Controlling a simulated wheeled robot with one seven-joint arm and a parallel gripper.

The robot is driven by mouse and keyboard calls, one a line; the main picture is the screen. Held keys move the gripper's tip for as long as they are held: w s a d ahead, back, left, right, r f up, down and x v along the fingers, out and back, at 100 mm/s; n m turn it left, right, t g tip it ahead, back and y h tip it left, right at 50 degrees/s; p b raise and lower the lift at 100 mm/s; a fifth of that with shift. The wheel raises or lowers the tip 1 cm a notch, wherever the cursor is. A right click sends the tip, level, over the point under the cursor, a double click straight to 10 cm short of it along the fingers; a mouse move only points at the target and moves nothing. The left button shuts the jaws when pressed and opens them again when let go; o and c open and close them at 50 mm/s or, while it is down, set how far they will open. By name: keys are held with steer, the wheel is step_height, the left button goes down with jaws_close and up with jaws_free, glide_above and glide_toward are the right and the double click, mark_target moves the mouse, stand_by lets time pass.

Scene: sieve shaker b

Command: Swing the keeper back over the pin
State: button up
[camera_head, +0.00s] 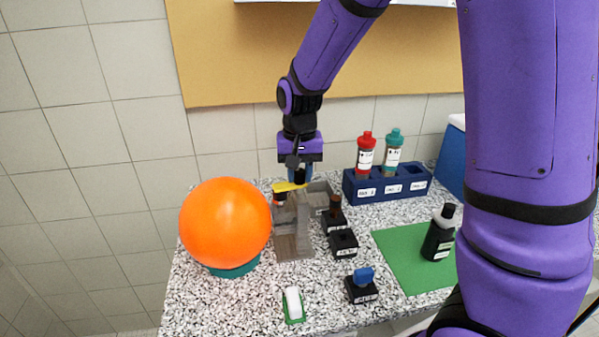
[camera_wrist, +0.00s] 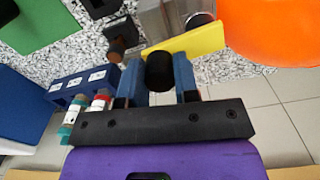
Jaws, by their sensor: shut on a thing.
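The yellow keeper (camera_head: 287,187) is a flat bar at the top of the grey sieve shaker (camera_head: 295,240), and it also shows in the wrist view (camera_wrist: 205,41). My gripper (camera_head: 298,178) is above its right part in the head view. In the wrist view its blue fingers (camera_wrist: 160,85) are shut on a black knob (camera_wrist: 160,70) at the keeper's end. A dark round part (camera_wrist: 198,20), perhaps the pin, shows beside the keeper's edge. In the head view a dark and red part (camera_head: 279,197) sits just below the keeper's left end. Whether the keeper overlaps it is unclear.
A large orange ball (camera_head: 225,222) on a teal base stands close left of the shaker. Small black blocks (camera_head: 343,243) stand to its right. A blue rack (camera_head: 387,186) with red-capped and teal-capped bottles is behind right.

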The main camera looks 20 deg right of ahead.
mark_target(300, 170)
steer(key=shift+m, duration=0.6)
steer(key=o, duration=0.9)
step_height(300, 170, up, 11)
steer(key=shift+f, duration=0.1)
stand_by(0.5)
